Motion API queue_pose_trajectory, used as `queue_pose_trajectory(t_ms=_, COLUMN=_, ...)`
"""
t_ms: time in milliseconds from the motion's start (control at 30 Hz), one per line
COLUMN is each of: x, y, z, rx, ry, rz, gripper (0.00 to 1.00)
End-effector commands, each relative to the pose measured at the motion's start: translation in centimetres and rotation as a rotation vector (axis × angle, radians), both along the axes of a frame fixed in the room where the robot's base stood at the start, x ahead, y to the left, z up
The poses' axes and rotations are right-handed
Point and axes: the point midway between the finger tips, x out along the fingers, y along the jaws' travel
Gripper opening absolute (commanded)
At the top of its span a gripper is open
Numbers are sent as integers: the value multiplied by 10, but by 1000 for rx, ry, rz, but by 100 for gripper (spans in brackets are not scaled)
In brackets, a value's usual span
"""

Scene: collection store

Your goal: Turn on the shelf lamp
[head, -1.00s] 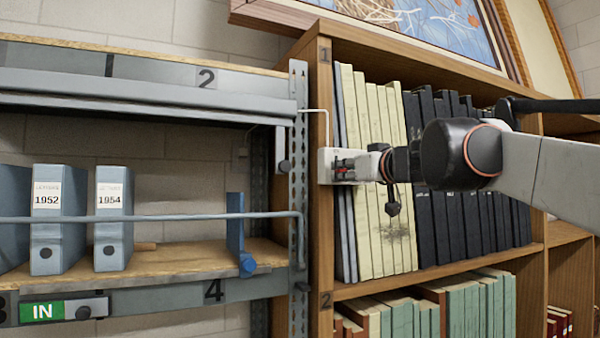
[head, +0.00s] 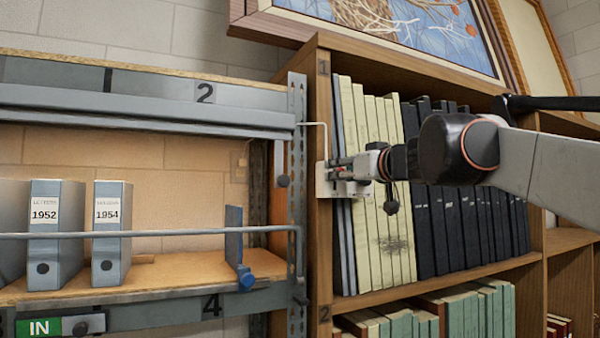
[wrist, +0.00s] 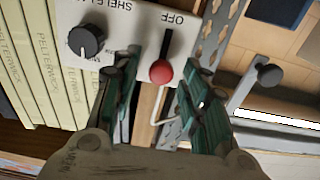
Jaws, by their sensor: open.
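The shelf lamp's white switch box (head: 325,184) is on the bookcase's left upright. In the wrist view the box (wrist: 125,15) reads upside down, with "OFF" beside one end of a slot. The red lever knob (wrist: 161,71) is at the slot's end away from "OFF". My gripper (wrist: 163,75) is open, with its teal-padded fingers on either side of the red knob; contact is unclear. The gripper (head: 348,172) also shows in the head view, in front of the box. Under shelf 2, the grey lamp housing (head: 150,118) is above a warmly lit bay; a bright strip (wrist: 278,117) shows in the wrist view.
A black dial (wrist: 87,40) is on the same box, close to one finger. A grey metal upright (head: 297,110) and a rail (head: 160,233) are to the left. Pale and black books (head: 375,220) stand behind my arm. Binders (head: 57,235) stand on the lit shelf.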

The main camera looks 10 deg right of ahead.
Motion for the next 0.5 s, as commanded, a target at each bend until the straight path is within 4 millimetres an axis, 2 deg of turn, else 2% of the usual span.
queue_pose_trajectory(t_ms=167, x=0, y=0, z=8, rx=0, ry=0, rz=0, gripper=41)
queue_pose_trajectory(t_ms=500, x=1, y=0, z=65, rx=0, ry=0, rz=0, gripper=41)
